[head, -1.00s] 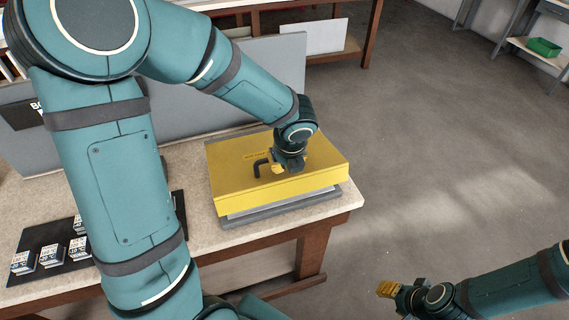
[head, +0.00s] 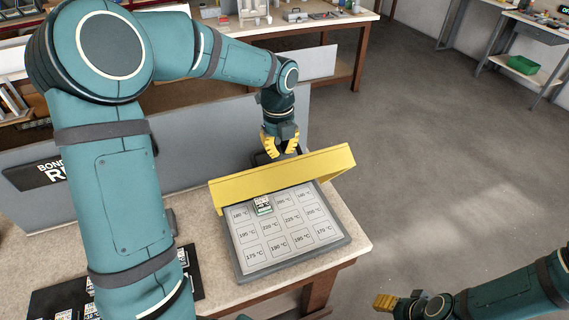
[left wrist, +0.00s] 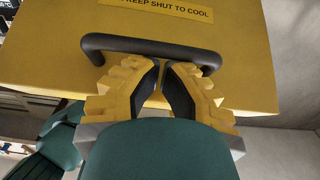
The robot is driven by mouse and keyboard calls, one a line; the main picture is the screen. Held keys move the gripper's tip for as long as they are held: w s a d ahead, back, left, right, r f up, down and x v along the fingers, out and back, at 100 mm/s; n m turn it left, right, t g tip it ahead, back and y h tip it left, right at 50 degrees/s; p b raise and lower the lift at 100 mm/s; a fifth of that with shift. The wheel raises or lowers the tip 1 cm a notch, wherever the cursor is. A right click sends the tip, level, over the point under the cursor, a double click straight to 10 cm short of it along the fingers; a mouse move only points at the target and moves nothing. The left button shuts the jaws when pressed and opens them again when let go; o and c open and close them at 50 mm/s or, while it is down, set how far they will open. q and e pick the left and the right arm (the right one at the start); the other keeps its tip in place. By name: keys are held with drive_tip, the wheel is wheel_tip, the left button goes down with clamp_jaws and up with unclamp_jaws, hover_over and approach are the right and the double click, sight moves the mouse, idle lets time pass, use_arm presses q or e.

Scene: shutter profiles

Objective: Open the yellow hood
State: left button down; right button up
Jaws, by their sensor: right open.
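The yellow hood (head: 285,178) stands tilted up from its grey base (head: 296,268), with its front edge raised. Under it a white panel (head: 283,233) of temperature-marked slots shows, with one small labelled block (head: 263,206) at its back. My left gripper (head: 281,153) is behind the raised hood in the head view. In the left wrist view its fingertips (left wrist: 163,66) are close together at the hood's black handle (left wrist: 140,45), with the bar running across just beyond them. The bar does not appear clamped between the pads. My right gripper (head: 386,302) is empty, away from the bench.
A grey partition (head: 205,147) stands behind the bench (head: 205,235). A black mat (head: 40,303) with labelled blocks lies at the front left, partly hidden by my left arm. The floor right of the bench is clear.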

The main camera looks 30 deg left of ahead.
use_arm(q)
drive_tip(key=w+a+r+g+h, duration=0.1)
drive_tip(key=w+a+r, duration=0.1)
drive_tip(key=w+a, duration=0.7)
drive_tip(key=shift+w+a+h, duration=0.3)
drive_tip(key=shift+w+a, duration=0.05)
drive_tip(key=shift+a, duration=0.85)
drive_tip(key=v, duration=0.7)
drive_tip(key=shift+w+r, duration=0.2)
